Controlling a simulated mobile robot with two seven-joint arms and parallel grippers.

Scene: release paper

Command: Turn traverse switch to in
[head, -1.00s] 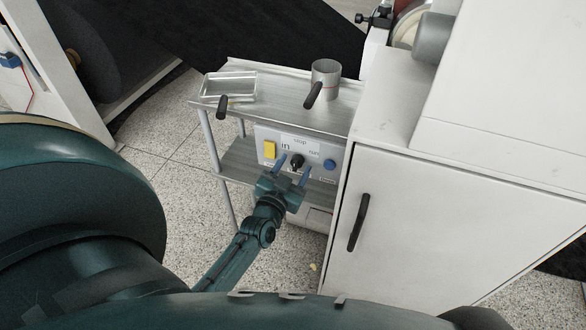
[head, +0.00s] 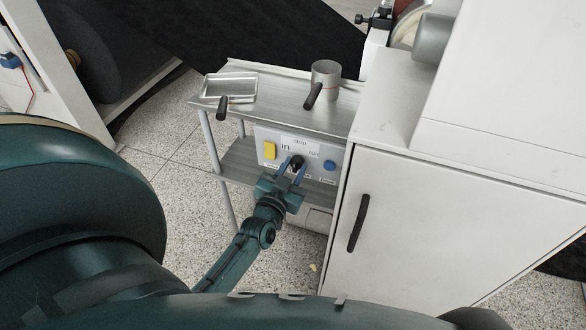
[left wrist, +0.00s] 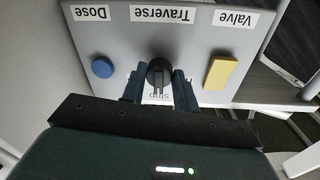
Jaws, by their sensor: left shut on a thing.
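The traverse switch is a black round knob (head: 297,162) on the grey control panel (head: 318,154), between the "in" and "run" labels and below "stop". In the left wrist view the knob (left wrist: 159,74) sits under the "Traverse" label, seen upside down. My left gripper (head: 293,170) is at the panel with one blue finger on each side of the knob, shut on it. In the left wrist view the fingers (left wrist: 160,87) flank the knob, and its pointer points toward the "stop" label, which is partly hidden. My right gripper is not in view.
A yellow valve switch (head: 269,150) and a blue dose button (head: 330,166) sit on either side of the knob. A metal tray (head: 230,86) and a metal pot (head: 326,74) stand on the shelf above. A white cabinet (head: 430,220) stands close on the right.

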